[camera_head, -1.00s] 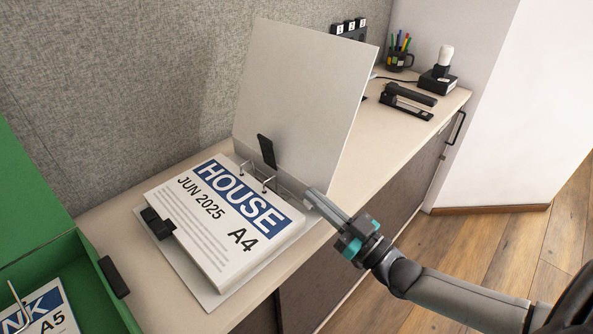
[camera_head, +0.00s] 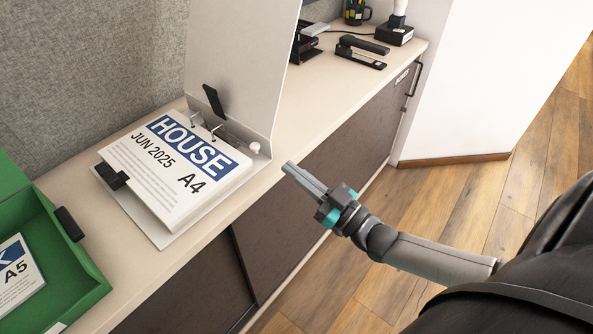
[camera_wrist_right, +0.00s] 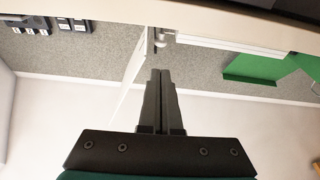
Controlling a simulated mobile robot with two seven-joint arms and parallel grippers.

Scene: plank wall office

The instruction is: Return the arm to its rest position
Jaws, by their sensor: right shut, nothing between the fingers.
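My right gripper (camera_head: 290,168) is shut and empty. In the head view it is in front of the counter's front edge, apart from the open binder, with its fingers pointing up and left. In the right wrist view its two fingers (camera_wrist_right: 161,78) lie together with nothing between them. The open white binder (camera_head: 262,165) lies on the counter with its cover standing up. A stack of paper (camera_head: 160,192) marked HOUSE JUN 2025 A4 lies in it. My left gripper is out of view.
The pale counter (camera_head: 310,115) runs along the grey partition. A green box (camera_head: 85,290) with A5 paper stands at the left. A black stapler or punch (camera_head: 358,55), a pen cup (camera_head: 355,14) and a stamp on a black base (camera_head: 394,34) stand at the back. The wooden floor (camera_head: 480,190) is clear at the right.

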